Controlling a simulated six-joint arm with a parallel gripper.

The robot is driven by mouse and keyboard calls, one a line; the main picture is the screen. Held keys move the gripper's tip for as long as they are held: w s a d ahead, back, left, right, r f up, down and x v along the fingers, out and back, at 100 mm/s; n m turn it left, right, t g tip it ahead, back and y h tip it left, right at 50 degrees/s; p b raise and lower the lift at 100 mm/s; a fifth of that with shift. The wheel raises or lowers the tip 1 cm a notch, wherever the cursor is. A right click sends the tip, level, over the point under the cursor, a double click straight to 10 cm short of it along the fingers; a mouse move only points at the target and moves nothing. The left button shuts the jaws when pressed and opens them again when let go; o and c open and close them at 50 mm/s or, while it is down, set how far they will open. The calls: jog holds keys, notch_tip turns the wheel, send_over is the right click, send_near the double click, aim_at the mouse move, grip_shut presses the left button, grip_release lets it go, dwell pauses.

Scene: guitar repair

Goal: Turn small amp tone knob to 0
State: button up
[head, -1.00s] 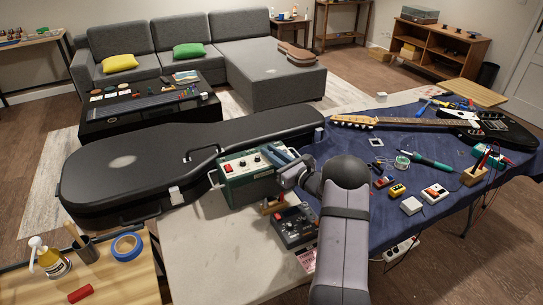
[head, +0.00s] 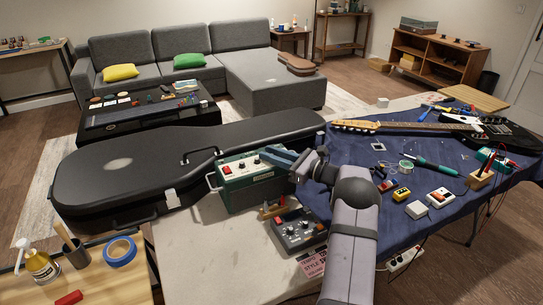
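The small amp is a green box (head: 236,196) with a carry handle at its left end. It stands on the pale table against the guitar case. Several dark knobs and a red part show on its light top panel (head: 240,168); the knob labels and pointer positions are too small to read. My gripper (head: 270,156) reaches in from the right with its bluish fingers at the amp's right end, covering part of it. I cannot tell whether the fingers touch a knob, or whether they are open or shut.
A black guitar case (head: 120,170) lies behind and left of the amp. A grey pedal unit (head: 296,232) and a small wooden holder (head: 270,210) stand in front. A blue cloth (head: 400,235) with pedals, tools and a black guitar (head: 505,136) lies right. The table's front left is clear.

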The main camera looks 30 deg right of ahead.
jog(key=shift+r+m+t+h+p, duration=0.15)
jog(key=shift+m+t+h+p, duration=0.35)
jog(key=shift+p, duration=0.3)
